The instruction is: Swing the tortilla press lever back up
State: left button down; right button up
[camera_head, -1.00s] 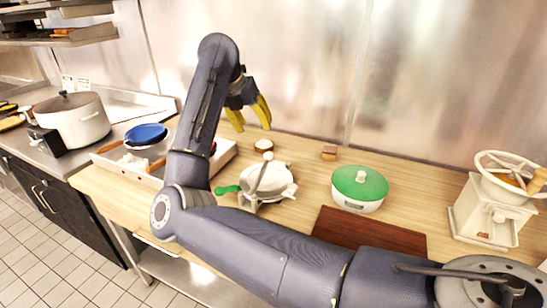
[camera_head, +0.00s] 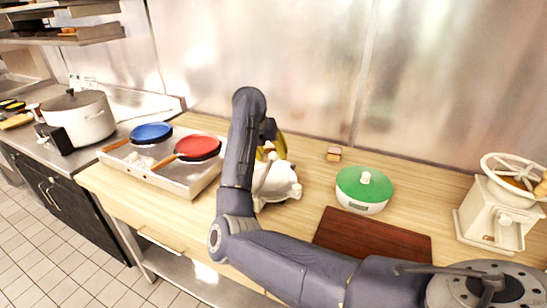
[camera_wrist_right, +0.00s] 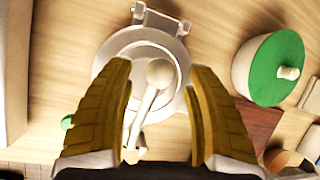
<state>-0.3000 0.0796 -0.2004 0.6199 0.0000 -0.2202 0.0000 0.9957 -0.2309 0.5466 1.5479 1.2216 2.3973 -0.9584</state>
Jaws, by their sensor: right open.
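The white tortilla press (camera_head: 278,188) stands on the wooden counter, partly hidden behind my right arm in the head view. In the right wrist view, the press (camera_wrist_right: 172,45) lies ahead of the fingers. Its lever (camera_wrist_right: 152,95), a pale rod with a round knob, shows between the two fingers. My right gripper (camera_wrist_right: 160,85) has yellow fingers spread apart, one on each side of the lever, with gaps visible. In the head view the right gripper (camera_head: 276,148) is over the press, partly hidden by my arm. My left gripper is not in view.
A green-lidded white container (camera_head: 364,190) and a brown board (camera_head: 370,240) are right of the press. A tray (camera_head: 172,180) with a blue pan (camera_head: 151,132) and a red pan (camera_head: 198,147) is on the left. A white hand-wheel device (camera_head: 490,215) stands far right.

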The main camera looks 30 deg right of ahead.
jog(key=shift+x, duration=1.15)
jog(key=shift+o, duration=0.3)
grip_shut()
jog(key=shift+r, duration=0.1)
